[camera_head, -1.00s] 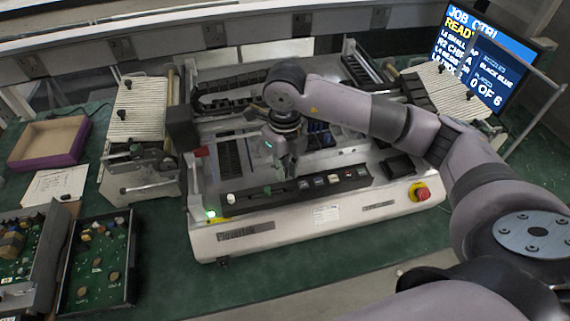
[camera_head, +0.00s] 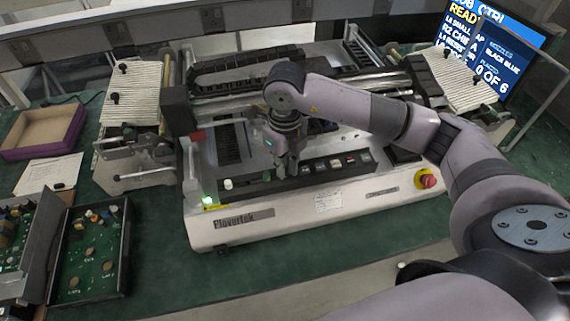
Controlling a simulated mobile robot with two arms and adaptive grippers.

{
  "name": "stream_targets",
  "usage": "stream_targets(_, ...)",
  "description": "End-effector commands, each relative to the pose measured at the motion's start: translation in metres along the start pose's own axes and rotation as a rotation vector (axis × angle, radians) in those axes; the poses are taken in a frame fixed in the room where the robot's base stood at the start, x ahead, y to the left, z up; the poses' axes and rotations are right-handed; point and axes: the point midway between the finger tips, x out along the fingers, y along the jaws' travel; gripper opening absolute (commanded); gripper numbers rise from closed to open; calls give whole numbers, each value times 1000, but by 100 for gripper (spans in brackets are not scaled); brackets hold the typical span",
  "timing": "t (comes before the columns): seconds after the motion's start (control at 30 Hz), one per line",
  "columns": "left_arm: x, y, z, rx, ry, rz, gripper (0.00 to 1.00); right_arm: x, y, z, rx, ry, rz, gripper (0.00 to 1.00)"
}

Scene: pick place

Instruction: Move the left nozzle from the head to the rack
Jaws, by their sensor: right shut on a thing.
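My left gripper is not in view.
Feeders (camera_head: 132,95) flank the machine. A cardboard tray (camera_head: 42,132) and circuit boards (camera_head: 92,255) lie left. Green mat in front is clear.

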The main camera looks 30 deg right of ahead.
Motion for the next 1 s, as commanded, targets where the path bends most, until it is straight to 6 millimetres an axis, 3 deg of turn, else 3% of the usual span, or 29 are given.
stream_targets(0.97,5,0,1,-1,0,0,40,2,0,0,0,0,0,2)
stream_targets(1.0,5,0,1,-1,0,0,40,2,0,0,0,0,0,14)
